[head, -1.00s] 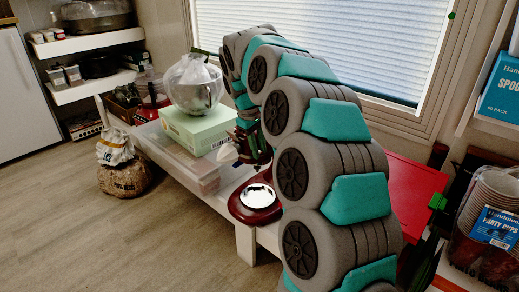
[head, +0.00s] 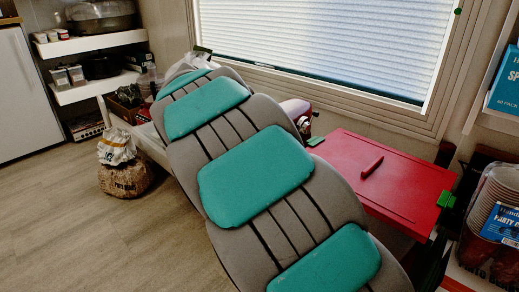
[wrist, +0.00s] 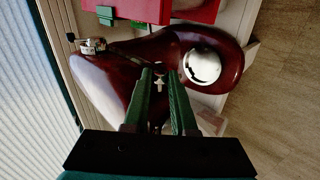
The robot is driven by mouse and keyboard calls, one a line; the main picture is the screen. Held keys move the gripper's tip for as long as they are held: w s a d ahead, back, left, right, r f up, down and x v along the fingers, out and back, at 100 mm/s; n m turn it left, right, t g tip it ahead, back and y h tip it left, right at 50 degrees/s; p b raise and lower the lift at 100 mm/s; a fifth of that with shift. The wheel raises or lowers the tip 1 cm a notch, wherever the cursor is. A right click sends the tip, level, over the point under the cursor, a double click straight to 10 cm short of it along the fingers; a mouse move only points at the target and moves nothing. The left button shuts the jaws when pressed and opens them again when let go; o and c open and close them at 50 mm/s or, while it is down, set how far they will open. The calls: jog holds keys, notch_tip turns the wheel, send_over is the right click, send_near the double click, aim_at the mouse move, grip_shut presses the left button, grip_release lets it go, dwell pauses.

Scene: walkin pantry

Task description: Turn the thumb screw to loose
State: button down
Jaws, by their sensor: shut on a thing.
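A pale arrow mark (wrist: 158,84) shows between the fingers. In the head view my arm covers most of the scale; only a dark red part (head: 296,107) shows beyond it. The screw is hidden there.
A red board (head: 385,180) with a small red bar (head: 372,167) on it lies right of the scale. Stacked cups (head: 490,215) stand at the far right. Shelves (head: 90,45) are at the back left. A brown sack (head: 125,178) stands on the floor, which is open at left.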

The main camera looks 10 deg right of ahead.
dwell(0.4)
jog(key=c, duration=0.7)
grip_release()
jog(key=shift+c, duration=0.2)
jog(key=shift+a+r, duration=0.1)
jog(key=shift+r, duration=0.05)
jog(key=p+v, duration=0.1)
jog(key=v, duration=0.6)
jog(key=shift+s+a, duration=0.15)
jog(key=shift+r, duration=0.15)
